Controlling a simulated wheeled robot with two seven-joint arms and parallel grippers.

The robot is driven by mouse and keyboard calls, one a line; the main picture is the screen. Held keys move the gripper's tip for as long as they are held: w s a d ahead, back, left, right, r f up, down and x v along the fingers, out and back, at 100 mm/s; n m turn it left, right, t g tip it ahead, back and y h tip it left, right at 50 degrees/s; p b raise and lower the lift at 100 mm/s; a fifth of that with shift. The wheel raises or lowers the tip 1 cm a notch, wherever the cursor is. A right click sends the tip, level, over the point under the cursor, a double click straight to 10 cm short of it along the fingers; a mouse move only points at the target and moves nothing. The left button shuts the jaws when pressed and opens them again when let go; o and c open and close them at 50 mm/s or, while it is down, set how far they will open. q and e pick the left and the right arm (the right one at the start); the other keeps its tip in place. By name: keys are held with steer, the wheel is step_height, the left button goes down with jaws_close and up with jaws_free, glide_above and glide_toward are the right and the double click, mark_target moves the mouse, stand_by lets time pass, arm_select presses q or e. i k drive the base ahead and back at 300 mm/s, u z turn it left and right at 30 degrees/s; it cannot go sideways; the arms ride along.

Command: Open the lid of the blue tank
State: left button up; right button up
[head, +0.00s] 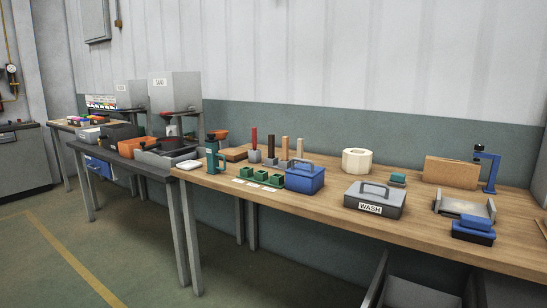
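The blue tank (305,182) is a small blue box on the wooden workbench, near its front edge, left of the middle of the bench. Its lid (304,170) looks closed and has a raised handle on top. Neither of my grippers shows in the head view, so I see no gripper near the tank.
A grey tank labelled WASH (372,208) stands to the right of the blue tank. Green blocks (262,178) stand just left of it, and upright handled tools (270,148) stand behind. The floor (150,245) before the bench is clear.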

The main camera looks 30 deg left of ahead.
mark_target(309, 170)
steer(key=u, duration=1.05)
steer(key=i, duration=0.5)
